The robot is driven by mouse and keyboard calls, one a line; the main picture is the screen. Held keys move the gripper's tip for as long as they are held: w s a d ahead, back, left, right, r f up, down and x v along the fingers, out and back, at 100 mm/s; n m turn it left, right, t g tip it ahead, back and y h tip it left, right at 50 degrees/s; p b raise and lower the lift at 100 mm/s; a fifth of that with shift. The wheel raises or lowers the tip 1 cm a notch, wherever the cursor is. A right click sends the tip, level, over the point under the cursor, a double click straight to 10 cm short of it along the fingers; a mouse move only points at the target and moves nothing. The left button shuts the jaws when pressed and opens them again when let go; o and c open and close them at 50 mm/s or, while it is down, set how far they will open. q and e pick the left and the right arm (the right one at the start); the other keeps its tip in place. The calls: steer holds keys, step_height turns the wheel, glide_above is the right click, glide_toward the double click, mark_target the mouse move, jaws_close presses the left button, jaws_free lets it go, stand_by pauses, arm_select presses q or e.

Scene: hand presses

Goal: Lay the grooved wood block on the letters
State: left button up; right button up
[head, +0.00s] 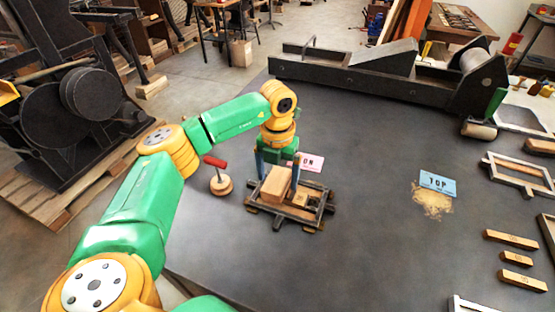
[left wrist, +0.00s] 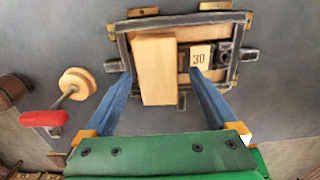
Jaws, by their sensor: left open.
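A pale wood block (head: 276,184) lies in a dark metal frame (head: 318,207) on the grey table. Its groove does not show. In the left wrist view the block (left wrist: 154,75) lies across the left part of the frame (left wrist: 188,20), at a slight tilt. A small tile marked 30 (left wrist: 201,57) and dark pieces are beside it. The letters cannot be made out; the block may cover some. My left gripper (head: 278,180) points down over the frame. Its blue fingers (left wrist: 161,73) are open, one on each side of the block, with gaps showing. My right gripper is not in view.
A round wood piece with a red handle (head: 220,184) stands left of the frame. A pink card (head: 311,162) is just behind it. A blue TOP card (head: 438,184) and wood bars (head: 512,239) are at right. A long press (head: 380,75) spans the back.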

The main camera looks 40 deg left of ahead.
mark_target(277, 181)
arm_select(q)
step_height(277, 181, up, 11)
stand_by(0.4)
